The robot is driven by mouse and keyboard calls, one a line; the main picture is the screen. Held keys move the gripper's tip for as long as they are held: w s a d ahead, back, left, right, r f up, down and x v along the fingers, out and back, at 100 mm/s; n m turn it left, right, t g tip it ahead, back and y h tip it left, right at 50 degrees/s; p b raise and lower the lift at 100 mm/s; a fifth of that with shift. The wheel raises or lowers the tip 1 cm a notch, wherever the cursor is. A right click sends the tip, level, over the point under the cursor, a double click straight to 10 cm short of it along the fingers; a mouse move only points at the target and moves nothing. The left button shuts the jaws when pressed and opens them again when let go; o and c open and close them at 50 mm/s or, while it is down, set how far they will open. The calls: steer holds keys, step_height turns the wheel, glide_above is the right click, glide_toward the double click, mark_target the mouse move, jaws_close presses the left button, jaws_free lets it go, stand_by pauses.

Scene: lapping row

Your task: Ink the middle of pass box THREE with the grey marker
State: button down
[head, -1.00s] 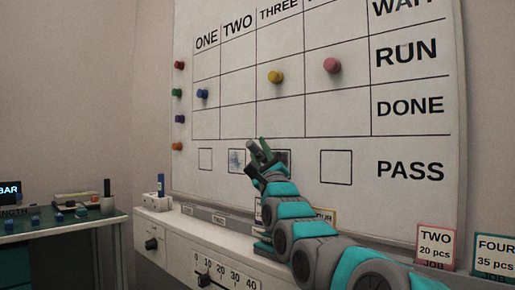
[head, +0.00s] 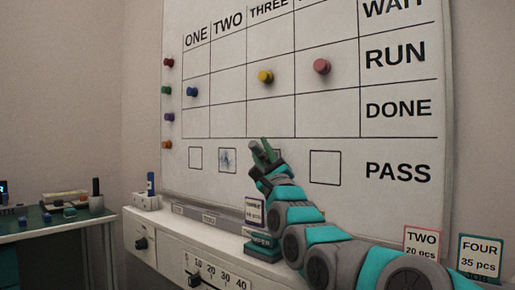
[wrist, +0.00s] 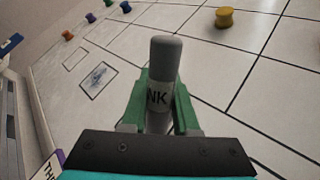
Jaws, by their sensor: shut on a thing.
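My gripper (head: 265,154) is shut on the grey marker (wrist: 164,80), whose label reads "NK" in the wrist view. The marker's end also shows in the head view (head: 255,146). My gripper is in front of the PASS row of the whiteboard (head: 400,140). Pass box THREE is hidden behind the gripper and marker, so I cannot tell whether the marker touches the board or whether the box has ink. Pass box TWO (head: 227,160) has a bluish scribble, also seen in the wrist view (wrist: 98,80). Pass boxes ONE (head: 196,158) and FOUR (head: 325,168) look blank.
Yellow (head: 265,77), pink (head: 321,66) and blue (head: 192,91) magnets sit in the grid above. Several magnets line the board's left edge. A ledge (head: 190,228) below carries a pen holder (head: 145,202) and cards. Cards TWO (head: 421,242) and FOUR (head: 481,257) stand at right.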

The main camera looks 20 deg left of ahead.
steer(key=shift+a+p, duration=0.1)
steer(key=shift+p, duration=0.35)
steer(key=a+p, duration=0.1)
steer(key=w+a+p, duration=0.1)
steer(key=a+p, duration=0.1)
steer(key=shift+w+a, duration=0.25)
steer(key=shift+w, duration=0.05)
steer(key=s+a, duration=0.2)
steer(key=s, duration=0.3)
steer(key=shift+s+p, duration=0.3)
steer(key=shift+p, duration=0.1)
steer(key=shift+a, duration=0.15)
steer(key=s, duration=0.1)
steer(key=s+a, duration=0.1)
steer(key=shift+s, duration=0.35)
